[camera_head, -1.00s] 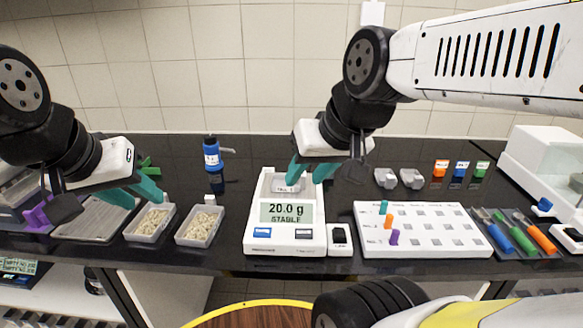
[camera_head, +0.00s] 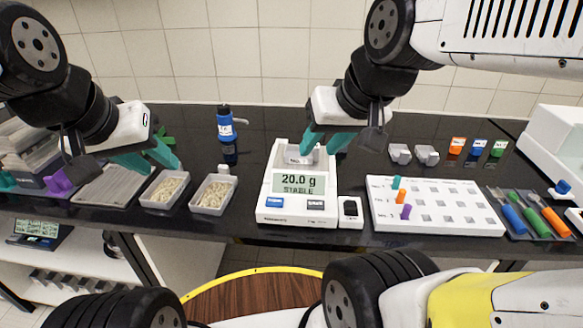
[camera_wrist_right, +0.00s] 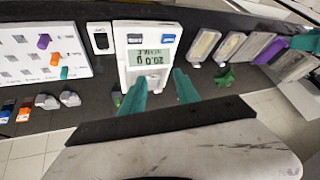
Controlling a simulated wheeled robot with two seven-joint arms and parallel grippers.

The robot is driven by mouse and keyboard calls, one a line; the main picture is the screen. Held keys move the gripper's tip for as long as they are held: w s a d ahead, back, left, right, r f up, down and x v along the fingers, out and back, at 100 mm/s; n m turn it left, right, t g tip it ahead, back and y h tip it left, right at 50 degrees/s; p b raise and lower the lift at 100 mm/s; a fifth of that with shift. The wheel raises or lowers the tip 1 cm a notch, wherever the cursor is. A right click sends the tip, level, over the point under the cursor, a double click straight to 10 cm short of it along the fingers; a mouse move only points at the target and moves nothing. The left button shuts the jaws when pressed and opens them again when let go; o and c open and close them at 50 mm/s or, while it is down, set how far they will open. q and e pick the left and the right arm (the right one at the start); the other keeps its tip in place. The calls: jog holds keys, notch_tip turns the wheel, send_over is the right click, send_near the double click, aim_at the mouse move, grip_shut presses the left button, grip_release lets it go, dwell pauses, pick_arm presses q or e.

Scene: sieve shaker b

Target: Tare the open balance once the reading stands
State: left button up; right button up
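The open balance (camera_head: 268,213) stands at the middle of the black bench. Its display (camera_head: 297,184) reads 20.0 g with STABLE under it, and a blue button (camera_head: 275,202) and a dark button (camera_head: 315,204) sit below. A small tray (camera_head: 297,155) is on its pan. My right gripper (camera_head: 318,142) hangs over the back of the balance, its teal fingers apart with nothing seen between them; in the right wrist view the balance (camera_wrist_right: 124,70) lies beyond the open fingers. My left gripper (camera_head: 155,160) is above the bench at left, its teal fingers apart and empty.
Two pellet trays (camera_head: 165,189) (camera_head: 213,194) stand left of the balance, with a blue bottle (camera_head: 226,125) behind. A small white device (camera_head: 350,211) adjoins it at right, then a white rack (camera_head: 440,207) with coloured pegs. Grey weighing boats (camera_head: 400,153) lie behind the rack.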

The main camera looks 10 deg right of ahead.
jog(key=shift+c, duration=0.5)
grip_shut()
dwell(1.1)
